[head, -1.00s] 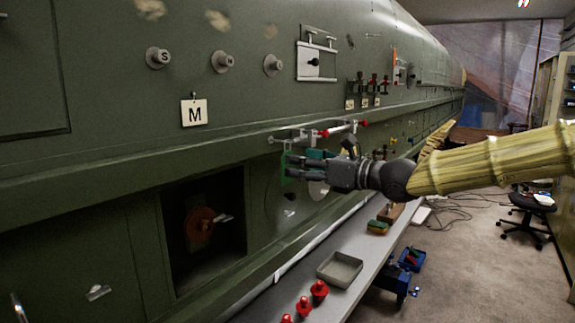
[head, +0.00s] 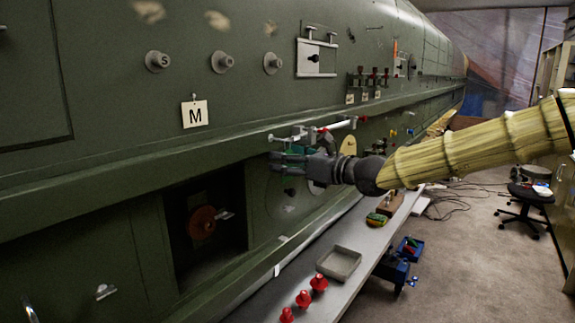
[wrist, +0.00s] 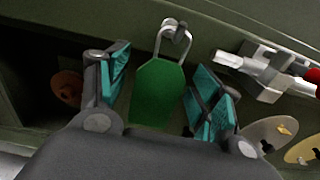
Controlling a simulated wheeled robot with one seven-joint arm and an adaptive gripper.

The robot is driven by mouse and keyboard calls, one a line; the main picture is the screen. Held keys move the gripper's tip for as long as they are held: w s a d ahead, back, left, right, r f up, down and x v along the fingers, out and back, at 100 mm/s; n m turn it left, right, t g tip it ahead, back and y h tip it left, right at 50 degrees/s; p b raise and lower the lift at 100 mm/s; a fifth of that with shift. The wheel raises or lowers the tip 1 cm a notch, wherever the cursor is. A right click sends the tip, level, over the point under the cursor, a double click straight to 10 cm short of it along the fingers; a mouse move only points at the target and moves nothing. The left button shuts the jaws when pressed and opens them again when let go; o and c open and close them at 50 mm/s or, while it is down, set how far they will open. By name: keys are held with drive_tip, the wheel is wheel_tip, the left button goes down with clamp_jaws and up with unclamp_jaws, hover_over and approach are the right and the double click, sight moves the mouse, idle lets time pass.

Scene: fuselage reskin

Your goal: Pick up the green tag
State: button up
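The green tag (wrist: 157,92) hangs by a pale metal loop (wrist: 174,38) from a small peg on the green fuselage skin, as the wrist view shows. My gripper (wrist: 163,88) is open, with one teal-padded finger on each side of the tag. A gap shows between the tag and each finger, so nothing is gripped.
A recess with an orange disc (head: 203,222) lies below left. A shelf below holds a grey tray (head: 339,263) and red knobs (head: 304,298).

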drive_tip(key=c, duration=0.7)
drive_tip(key=shift+r, duration=0.1)
drive_tip(key=shift+r+b, duration=0.2)
drive_tip(key=shift+b, duration=0.2)
drive_tip(key=b+v, duration=0.3)
drive_tip(key=v, duration=1.5)
drive_tip(key=shift+r, duration=0.5)
